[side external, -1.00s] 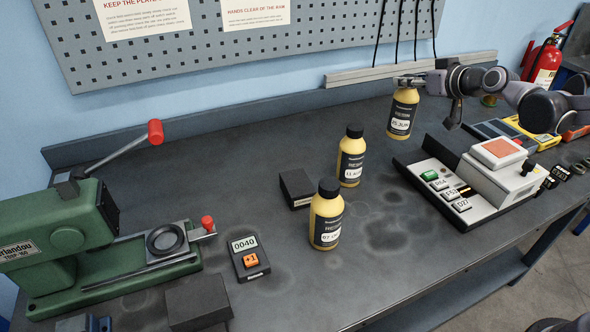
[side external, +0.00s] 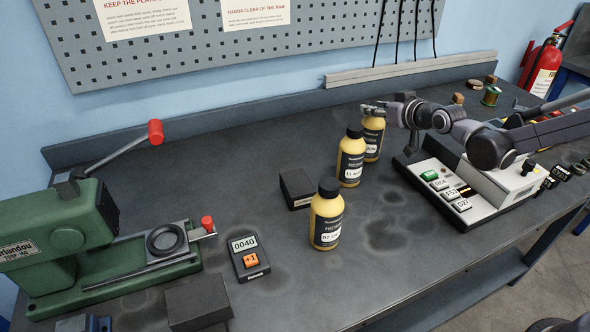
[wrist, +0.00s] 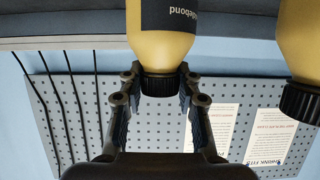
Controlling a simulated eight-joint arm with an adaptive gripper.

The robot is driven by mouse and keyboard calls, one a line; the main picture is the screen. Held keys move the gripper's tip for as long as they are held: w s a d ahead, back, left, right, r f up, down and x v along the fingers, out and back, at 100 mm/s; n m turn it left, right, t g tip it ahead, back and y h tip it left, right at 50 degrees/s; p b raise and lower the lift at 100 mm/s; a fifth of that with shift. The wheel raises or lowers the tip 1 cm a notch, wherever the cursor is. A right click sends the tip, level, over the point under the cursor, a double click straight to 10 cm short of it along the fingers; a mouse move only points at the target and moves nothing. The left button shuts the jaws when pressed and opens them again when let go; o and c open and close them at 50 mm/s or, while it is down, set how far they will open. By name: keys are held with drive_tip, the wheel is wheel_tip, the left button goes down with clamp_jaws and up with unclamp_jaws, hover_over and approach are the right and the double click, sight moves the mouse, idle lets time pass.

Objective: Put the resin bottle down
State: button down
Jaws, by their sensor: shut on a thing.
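My gripper (side external: 374,108) is shut on the black cap of a yellow resin bottle (side external: 373,143) with a dark label. In the wrist view my gripper (wrist: 159,80) has a finger on each side of the cap, and the held bottle (wrist: 160,40) appears upside down. In the side view the held bottle is upright, just behind and right of a second resin bottle (side external: 351,160), which partly hides it. I cannot tell whether its base touches the bench. A third resin bottle (side external: 326,218) stands nearer the camera. A neighbouring bottle (wrist: 298,40) shows at the wrist view's right edge.
A black block (side external: 296,188) lies left of the bottles. A white device with labelled keys (side external: 463,190) sits to the right, under my arm. A green press (side external: 90,240) and a counter (side external: 249,258) are at the left. The bench (side external: 390,260) is clear in front.

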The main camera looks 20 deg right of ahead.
idle(0.3)
drive_tip(key=c, duration=0.9)
unclamp_jaws()
drive_tip(key=shift+f, duration=0.2)
drive_tip(key=shift+c, duration=0.2)
drive_tip(key=shift+r, duration=0.1)
drive_tip(key=shift+s+r, duration=0.1)
drive_tip(key=shift+r, duration=0.05)
drive_tip(key=v, duration=1.2)
drive_tip(key=s+f+g, duration=0.3)
drive_tip(key=s, duration=0.6)
drive_tip(key=s+f+g, duration=0.3)
drive_tip(key=s+f, duration=0.1)
drive_tip(key=s, duration=0.6)
drive_tip(key=shift+g, duration=0.3)
drive_tip(key=shift+s, duration=0.1)
